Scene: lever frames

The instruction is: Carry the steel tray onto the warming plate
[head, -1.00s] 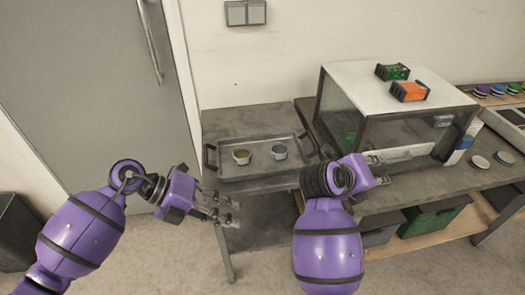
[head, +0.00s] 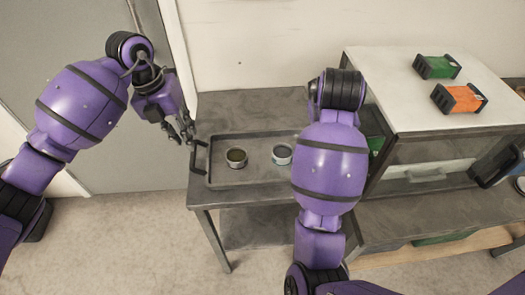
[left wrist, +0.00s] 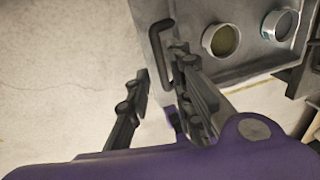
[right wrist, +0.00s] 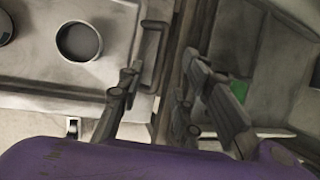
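The steel tray (head: 258,173) lies on the grey table, with a cup of olive-brown contents (head: 236,157) and a blue-rimmed cup (head: 282,154) on it. My right gripper is hidden behind my arm in the head view. In the right wrist view it (right wrist: 162,78) is open, with the tray's right handle (right wrist: 152,50) near the gap between its fingers. I cannot make out the warming plate.
A glass-sided cabinet (head: 418,150) with a white top stands right of the tray. A green box (head: 437,67) and an orange box (head: 459,98) lie on it. A dark object (head: 492,166) is at the right edge. The table behind the tray is bare.

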